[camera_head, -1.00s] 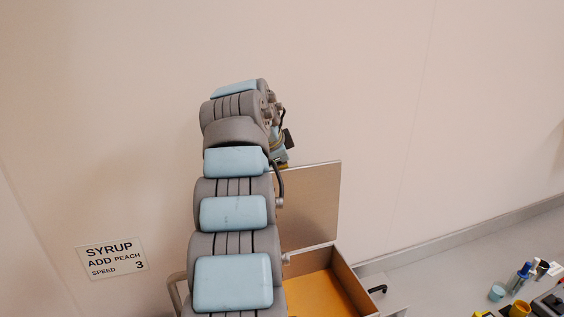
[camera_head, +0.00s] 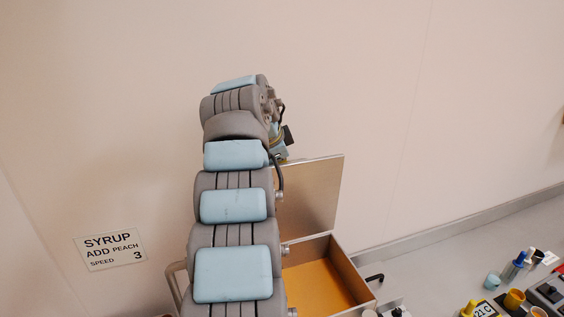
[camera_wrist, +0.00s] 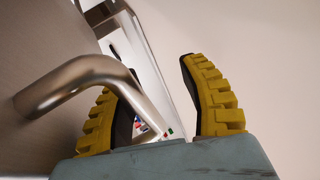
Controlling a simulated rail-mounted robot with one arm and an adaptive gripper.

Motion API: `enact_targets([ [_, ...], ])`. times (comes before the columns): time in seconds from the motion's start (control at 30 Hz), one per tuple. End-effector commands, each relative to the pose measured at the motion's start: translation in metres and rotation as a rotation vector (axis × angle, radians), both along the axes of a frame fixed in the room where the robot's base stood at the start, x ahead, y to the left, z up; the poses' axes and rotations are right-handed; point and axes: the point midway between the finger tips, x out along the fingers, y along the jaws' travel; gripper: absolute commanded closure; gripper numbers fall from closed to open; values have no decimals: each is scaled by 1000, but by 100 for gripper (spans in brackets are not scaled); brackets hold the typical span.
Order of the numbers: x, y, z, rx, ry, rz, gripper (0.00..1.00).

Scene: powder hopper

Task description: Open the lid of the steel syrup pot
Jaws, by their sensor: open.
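The steel syrup pot (camera_head: 353,274) is a square box, open at the top, with an amber floor or contents inside. Its lid (camera_head: 318,190) stands roughly upright at the back of the pot. The lid's plain face also fills the left of the wrist view (camera_wrist: 35,50). My gripper (camera_wrist: 160,75) has two yellow ridged fingers, spread apart. A bent steel handle bar (camera_wrist: 75,80) comes off the lid, crosses in front of the left finger and runs down between the fingers, without being clamped. In the head view my arm hides most of the gripper and the pot's left side.
A sign (camera_head: 111,249) on the wall reads SYRUP, ADD PEACH, SPEED 3. A black handle (camera_head: 374,279) sticks out right of the pot. Small cups, bottles and a yellow device (camera_head: 479,310) stand on the counter at lower right. The wall above is clear.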

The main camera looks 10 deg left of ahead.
Motion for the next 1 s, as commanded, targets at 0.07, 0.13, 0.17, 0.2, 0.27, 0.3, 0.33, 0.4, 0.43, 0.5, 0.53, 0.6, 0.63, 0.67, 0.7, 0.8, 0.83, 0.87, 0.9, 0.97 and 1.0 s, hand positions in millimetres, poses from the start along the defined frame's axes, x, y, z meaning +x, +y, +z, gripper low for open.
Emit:
enact_targets([
  [0.07, 0, 1, 3, 0, -5, 2, 57],
  [0.13, 0, 2, 6, 0, -7, 3, 57],
  [0.17, 0, 2, 7, 0, -8, 3, 57],
  [0.2, -1, 2, 8, 1, -9, 3, 57],
  [0.27, -2, 3, 11, 1, -9, 3, 57],
  [0.3, -3, 3, 13, 1, -9, 3, 57],
  [0.33, -4, 4, 15, 1, -10, 4, 57],
  [0.4, -7, 5, 20, 1, -12, 4, 57],
  [0.43, -8, 5, 23, 1, -14, 5, 57],
  [0.5, -11, 6, 30, 2, -15, 4, 57],
  [0.53, -14, 7, 34, 2, -14, 4, 57],
  [0.6, -21, 8, 43, 2, -11, 3, 57],
  [0.63, -23, 9, 47, 2, -10, 2, 57],
  [0.67, -26, 9, 51, 2, -9, 2, 57],
  [0.7, -29, 10, 55, 2, -6, 0, 57],
  [0.8, -35, 10, 63, 1, -3, -1, 57],
  [0.83, -36, 10, 64, 1, -3, -2, 57],
  [0.87, -36, 10, 65, 1, -3, -2, 57],
  [0.9, -37, 10, 65, 0, -2, -2, 57],
  [0.97, -37, 10, 65, 0, -2, -2, 57],
  [1.0, -37, 10, 65, 0, -1, -2, 57],
])
